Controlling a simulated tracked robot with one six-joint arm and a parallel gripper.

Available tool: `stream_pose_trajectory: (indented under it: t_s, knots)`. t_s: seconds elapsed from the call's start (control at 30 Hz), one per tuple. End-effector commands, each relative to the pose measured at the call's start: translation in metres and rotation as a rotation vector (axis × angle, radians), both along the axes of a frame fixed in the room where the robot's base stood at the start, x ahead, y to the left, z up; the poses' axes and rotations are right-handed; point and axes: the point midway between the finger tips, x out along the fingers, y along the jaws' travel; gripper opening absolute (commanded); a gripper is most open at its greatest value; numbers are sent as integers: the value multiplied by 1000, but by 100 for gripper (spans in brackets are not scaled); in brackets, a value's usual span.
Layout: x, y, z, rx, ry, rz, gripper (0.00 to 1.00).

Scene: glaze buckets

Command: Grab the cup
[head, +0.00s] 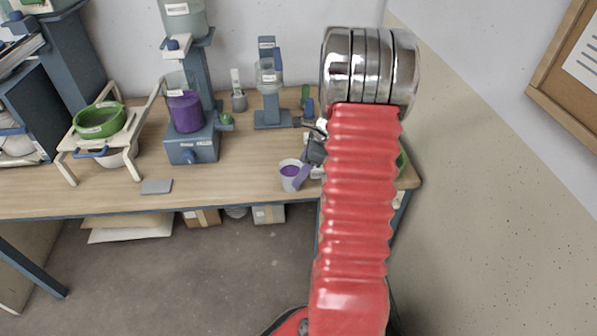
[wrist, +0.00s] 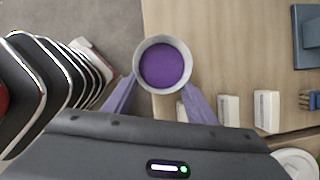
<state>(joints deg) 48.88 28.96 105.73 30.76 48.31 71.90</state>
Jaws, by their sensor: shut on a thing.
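The cup (wrist: 164,66) is a grey-white round cup with purple glaze inside. In the wrist view it sits at the tips of the two purple fingers of my gripper (wrist: 160,90), which press on its sides. In the head view the cup (head: 291,173) is at the table's front edge, left of my red arm. One purple finger of my gripper (head: 302,176) shows against its right side; the other is hidden. The cup looks upright. Whether its base touches the table cannot be told.
On the wooden table (head: 250,160) stand a blue stand with a purple container (head: 186,112), a green sieve (head: 99,120) on a white rack and a blue device (head: 270,90). A grey flat piece (head: 157,186) lies near the front edge. A wall is close on the right.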

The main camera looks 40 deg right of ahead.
Motion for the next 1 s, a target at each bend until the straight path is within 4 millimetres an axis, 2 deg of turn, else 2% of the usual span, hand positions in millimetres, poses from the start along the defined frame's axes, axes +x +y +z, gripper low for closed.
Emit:
stream_pose_trajectory:
  t_s: [0.27, 0.8, 1.0]
  knots:
    - [4, 4, 1, -1, -1, 13, 19]
    - [-7, -10, 1, 0, -1, 15, 19]
    - [-7, -10, 1, 0, -1, 18, 19]
